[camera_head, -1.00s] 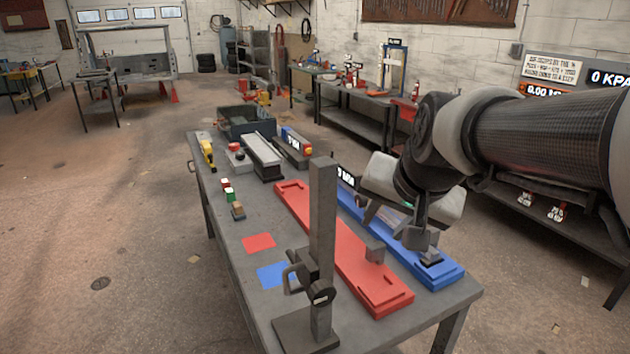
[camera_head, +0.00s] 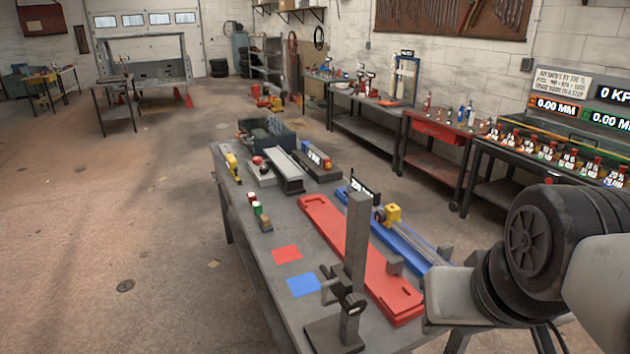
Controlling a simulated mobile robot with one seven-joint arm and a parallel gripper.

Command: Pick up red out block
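A row of small blocks stands on the left side of the bench: a block with red sides and a pale top (camera_head: 252,197), a green one (camera_head: 257,209) and a brown one (camera_head: 265,222). The red-sided block is at the far end of the row; any lettering is too small to read. My gripper (camera_head: 450,298) is at the lower right, past the bench's near right end and well apart from the blocks. Its pale housing shows, but its fingers are not clear, so I cannot tell open from shut.
A dark upright post (camera_head: 357,245) stands on the near bench. Behind it lie a long red fixture (camera_head: 345,240) and a blue one (camera_head: 424,250) with a yellow-ended rod. Red (camera_head: 287,253) and blue (camera_head: 303,285) squares mark the bench. A dark bin (camera_head: 268,132) is at the far end.

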